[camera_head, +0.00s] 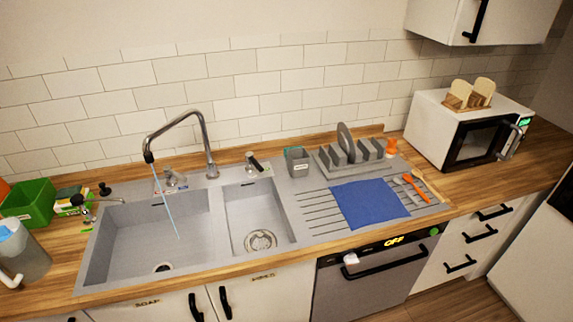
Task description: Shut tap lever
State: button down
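The chrome tap (207,148) stands at the back of the grey sink (143,228). Its spout arches to the left, and a thin blue stream of water (165,203) runs from it into the large left basin. A small chrome fitting (174,179) sits left of the tap's base; its exact shape is hard to make out. A dark-handled lever (254,161) stands to the right of the tap, behind the small basin. I cannot tell which of these two works the tap. My gripper is not in view.
A grey cup (297,162), a dish rack (350,153) and a blue cloth (369,203) are on the right drainboard. A green bin (29,203), a black-and-chrome fitting (84,204) and a grey jug (22,255) stand at the left. A microwave (463,125) is farther right.

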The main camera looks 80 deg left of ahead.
aim_at(249, 156)
jog(key=u, duration=0.55)
jog(key=k, duration=0.15)
jog(key=u, duration=3.1)
jog(key=i, duration=0.95)
jog(key=u, duration=0.25)
